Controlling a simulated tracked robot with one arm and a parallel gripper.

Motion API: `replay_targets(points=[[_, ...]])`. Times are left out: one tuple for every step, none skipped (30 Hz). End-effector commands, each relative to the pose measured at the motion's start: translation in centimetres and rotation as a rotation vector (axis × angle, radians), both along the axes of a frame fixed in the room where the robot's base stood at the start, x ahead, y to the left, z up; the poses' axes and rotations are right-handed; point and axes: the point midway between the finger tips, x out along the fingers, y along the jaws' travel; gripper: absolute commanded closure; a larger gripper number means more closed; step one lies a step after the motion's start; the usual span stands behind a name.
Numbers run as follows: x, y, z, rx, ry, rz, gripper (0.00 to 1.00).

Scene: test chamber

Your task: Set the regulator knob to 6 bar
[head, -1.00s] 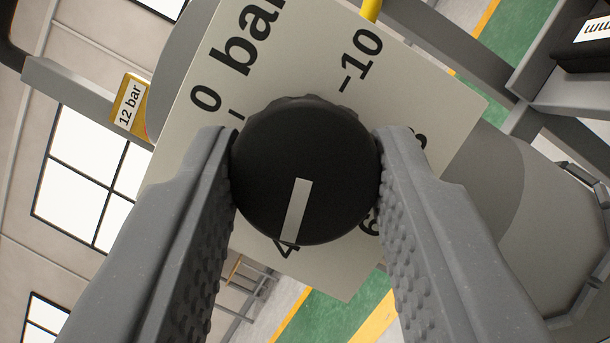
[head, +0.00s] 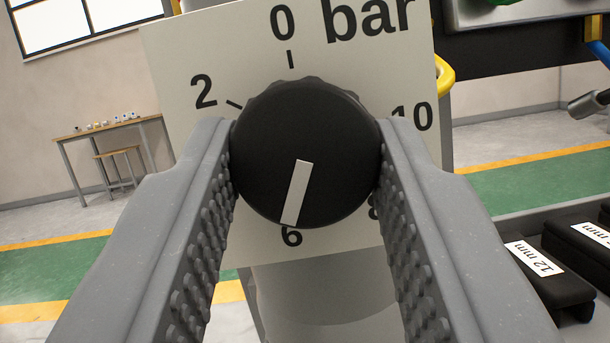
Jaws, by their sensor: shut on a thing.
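The black regulator knob (head: 320,130) is in the middle of the head view, in front of a pale dial plate (head: 190,55) marked in bar. The plate shows 0 at the top, 2 at the upper left, 10 at the right and 6 at the bottom. Part of the 8 shows at the lower right; the 4 is hidden by my finger. The knob's white pointer bar (head: 296,193) points down to the 6 (head: 291,237). My gripper (head: 306,155) is shut on the knob, one finger touching each side.
A grey cylindrical body (head: 325,300) is below the plate. A yellow hose (head: 444,75) passes right of the plate. A table with a stool (head: 112,145) stands far back left.

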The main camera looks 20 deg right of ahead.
Motion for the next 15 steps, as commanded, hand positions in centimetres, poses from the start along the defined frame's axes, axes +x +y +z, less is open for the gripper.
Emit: replay_targets(points=[[-0.03,0.04,-0.27,-0.023,0.015,0.002,0.89],[-0.04,0.00,-0.26,-0.037,0.018,0.002,0.89],[-0.04,-0.03,-0.24,-0.052,0.023,0.002,0.89],[-0.04,-0.04,-0.22,-0.064,0.026,0.002,0.89],[-0.03,-0.05,-0.22,-0.074,0.029,0.002,0.89],[-0.04,-0.09,-0.20,-0.085,0.032,0.001,0.89],[-0.04,-0.09,-0.20,-0.093,0.034,0.001,0.89],[-0.05,-0.09,-0.19,-0.100,0.036,0.001,0.89],[-0.04,-0.07,-0.19,-0.109,0.038,0.002,0.89],[-0.04,-0.06,-0.18,-0.113,0.039,0.002,0.89],[-0.03,-0.06,-0.17,-0.116,0.040,0.003,0.89],[-0.04,-0.06,-0.16,-0.120,0.042,0.002,0.89],[-0.03,-0.06,-0.17,-0.123,0.042,0.002,0.89],[-0.04,-0.07,-0.16,-0.125,0.042,0.002,0.89],[-0.03,-0.08,-0.16,-0.126,0.043,0.001,0.89]])
